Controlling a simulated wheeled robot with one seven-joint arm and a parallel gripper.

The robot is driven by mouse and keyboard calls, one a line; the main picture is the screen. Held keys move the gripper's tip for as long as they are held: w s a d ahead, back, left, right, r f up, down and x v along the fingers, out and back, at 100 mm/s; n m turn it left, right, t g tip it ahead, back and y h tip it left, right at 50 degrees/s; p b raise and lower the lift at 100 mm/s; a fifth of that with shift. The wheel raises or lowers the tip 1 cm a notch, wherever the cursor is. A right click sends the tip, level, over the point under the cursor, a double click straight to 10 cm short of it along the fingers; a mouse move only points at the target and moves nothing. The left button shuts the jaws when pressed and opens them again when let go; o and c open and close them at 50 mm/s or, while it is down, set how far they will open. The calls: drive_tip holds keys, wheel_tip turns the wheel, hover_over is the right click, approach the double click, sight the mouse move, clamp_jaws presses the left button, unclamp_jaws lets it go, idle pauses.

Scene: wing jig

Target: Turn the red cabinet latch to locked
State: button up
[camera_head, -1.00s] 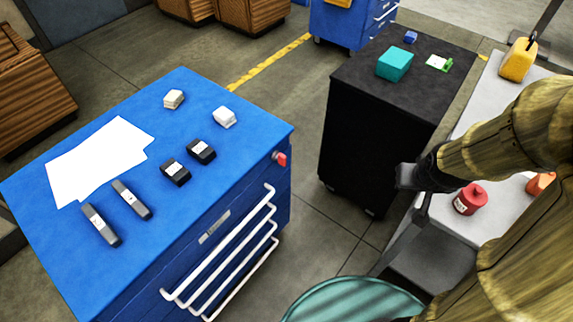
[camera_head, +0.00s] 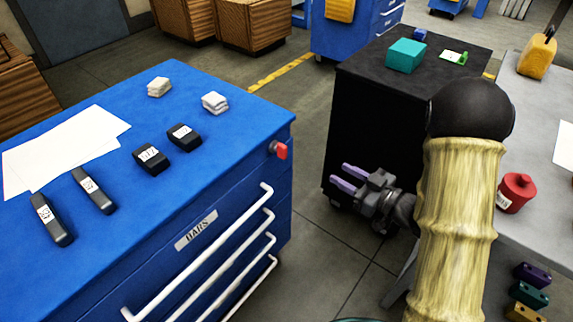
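The red cabinet latch (camera_head: 279,150) is a small red knob on the upper front corner of the blue drawer cabinet (camera_head: 225,185), at its right end near the top edge. Which way the latch is turned is too small to tell. My gripper (camera_head: 346,178) is to the right of the latch and lower in the picture, in front of the black cabinet. Its two purple fingers point left toward the blue cabinet. They are apart with nothing between them. A clear gap lies between the fingertips and the latch.
White drawer handles (camera_head: 225,242) stick out from the blue cabinet's front. Black devices (camera_head: 152,158), white paper (camera_head: 70,147) and folded cloths (camera_head: 215,102) lie on its top. A black cabinet (camera_head: 370,125) stands behind my gripper. A grey table (camera_head: 535,110) with a red container (camera_head: 515,193) is at right.

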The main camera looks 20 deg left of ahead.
sight(286, 150)
drive_tip(key=shift+s+a+f+g+y, duration=0.3)
drive_tip(key=shift+s+g+y, duration=0.2)
drive_tip(key=shift+s+y, duration=0.1)
drive_tip(key=shift+n, duration=0.3)
drive_tip(key=x, duration=1.7)
drive_tip(key=shift+w+a+b, duration=0.15)
drive_tip(key=shift+b, duration=0.2)
clamp_jaws()
